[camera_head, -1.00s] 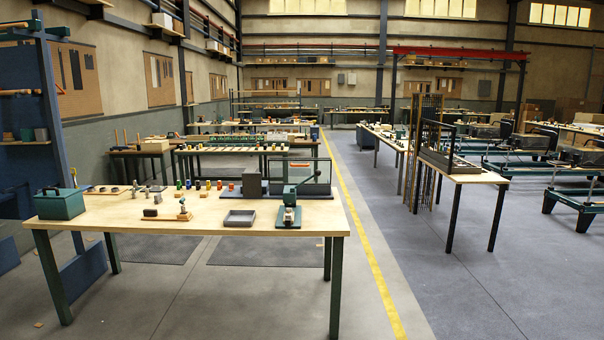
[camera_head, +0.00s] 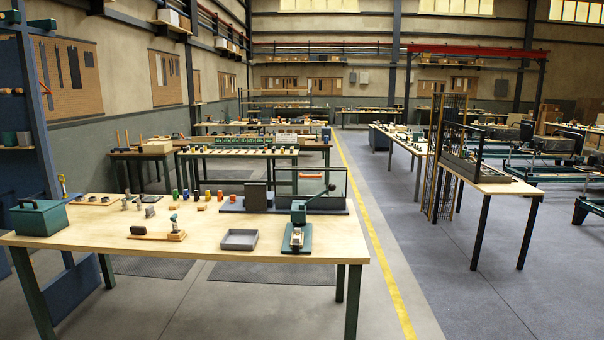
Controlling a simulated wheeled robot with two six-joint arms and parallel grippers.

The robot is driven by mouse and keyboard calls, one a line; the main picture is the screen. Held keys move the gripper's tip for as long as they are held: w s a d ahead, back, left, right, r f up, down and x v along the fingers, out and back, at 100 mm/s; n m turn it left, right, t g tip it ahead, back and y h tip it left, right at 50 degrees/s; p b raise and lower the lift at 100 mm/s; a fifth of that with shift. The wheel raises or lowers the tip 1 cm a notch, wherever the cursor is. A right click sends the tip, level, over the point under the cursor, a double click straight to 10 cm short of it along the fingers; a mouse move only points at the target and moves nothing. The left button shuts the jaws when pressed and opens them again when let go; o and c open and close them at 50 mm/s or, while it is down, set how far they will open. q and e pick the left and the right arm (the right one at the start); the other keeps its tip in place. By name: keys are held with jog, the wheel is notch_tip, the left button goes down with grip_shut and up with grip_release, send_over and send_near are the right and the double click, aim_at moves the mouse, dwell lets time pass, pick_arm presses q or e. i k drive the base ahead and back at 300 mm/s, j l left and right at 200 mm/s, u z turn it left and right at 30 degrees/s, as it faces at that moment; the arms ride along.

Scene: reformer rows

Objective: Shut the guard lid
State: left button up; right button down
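A clear guard with a dark frame (camera_head: 335,188) stands at the back right of the near wooden table, on a long dark base (camera_head: 233,207) beside a dark grey block (camera_head: 256,196). It is partly behind a green press with a lever (camera_head: 299,213). I cannot tell which part of the guard is its lid, or how far that is open. Neither of my grippers shows in the head view.
The near table (camera_head: 190,247) also bears a green box (camera_head: 39,217) at left, a shallow grey tray (camera_head: 239,239) in front and several small coloured pieces. Open floor (camera_head: 450,290) with a yellow line lies to the right.

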aim_at(320, 175)
jog(key=i+l, duration=0.1)
jog(key=i, duration=0.4)
jog(key=i+l+u, duration=0.1)
jog(key=i, duration=0.4)
jog(key=i+l+u, duration=0.1)
jog(key=i, duration=0.4)
jog(key=i+l, duration=0.2)
jog(key=i, duration=0.3)
jog(key=i+l+u, duration=0.1)
jog(key=i, duration=0.4)
jog(key=l, duration=0.1)
